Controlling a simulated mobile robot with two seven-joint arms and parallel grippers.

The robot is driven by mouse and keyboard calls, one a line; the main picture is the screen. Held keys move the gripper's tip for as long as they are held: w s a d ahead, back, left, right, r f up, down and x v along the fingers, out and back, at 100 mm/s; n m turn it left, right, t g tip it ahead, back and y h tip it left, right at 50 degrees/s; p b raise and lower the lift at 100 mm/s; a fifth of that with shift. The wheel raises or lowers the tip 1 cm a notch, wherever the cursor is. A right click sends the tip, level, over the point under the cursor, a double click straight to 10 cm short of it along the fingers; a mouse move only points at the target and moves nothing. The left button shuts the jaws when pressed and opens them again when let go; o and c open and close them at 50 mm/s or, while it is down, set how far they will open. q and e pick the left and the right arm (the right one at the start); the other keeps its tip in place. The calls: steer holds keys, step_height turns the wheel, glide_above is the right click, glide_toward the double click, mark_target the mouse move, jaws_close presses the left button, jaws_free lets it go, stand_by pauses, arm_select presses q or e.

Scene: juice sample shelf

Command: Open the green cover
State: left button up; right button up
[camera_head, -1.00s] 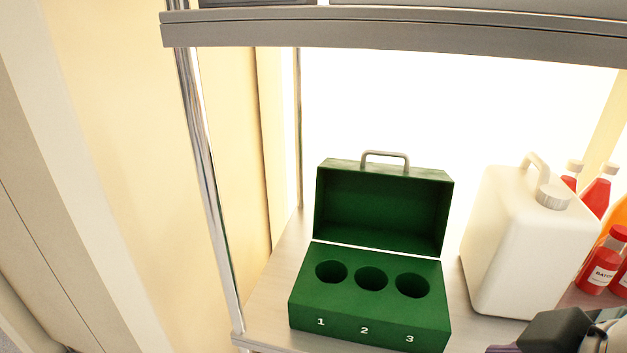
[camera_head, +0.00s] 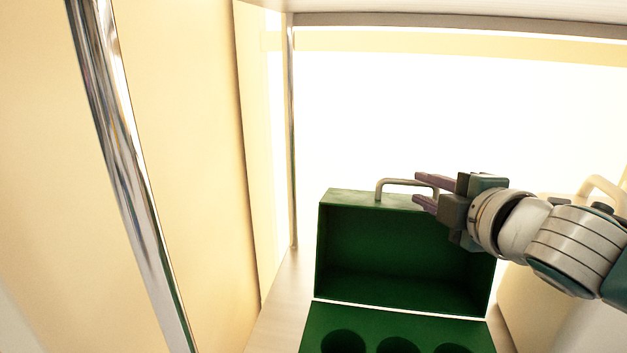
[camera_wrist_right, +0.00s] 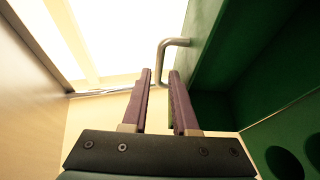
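The green cover (camera_head: 375,245) stands upright at the back of the green box (camera_head: 317,328), so the box is open. Round holes show in the box's top. A grey handle (camera_head: 392,183) sits on the cover's upper edge. My right gripper (camera_head: 417,187) is at the right part of this handle, its fingers pointing left. In the right wrist view the fingers (camera_wrist_right: 160,76) are apart, and the bent handle (camera_wrist_right: 174,43) shows beyond and between their tips. I cannot tell whether they touch it. My left gripper is out of view.
A white jug (camera_head: 540,310) stands right of the box, partly hidden behind my right arm. A chrome post (camera_head: 125,150) rises at the left. A shelf edge (camera_head: 450,22) runs above. Some bare shelf (camera_head: 280,305) shows left of the box.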

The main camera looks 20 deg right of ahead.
mark_target(411, 183)
steer(key=shift+b+x, duration=0.7)
steer(key=shift+x, duration=2)
steer(key=shift+c, duration=0.3)
jaws_close()
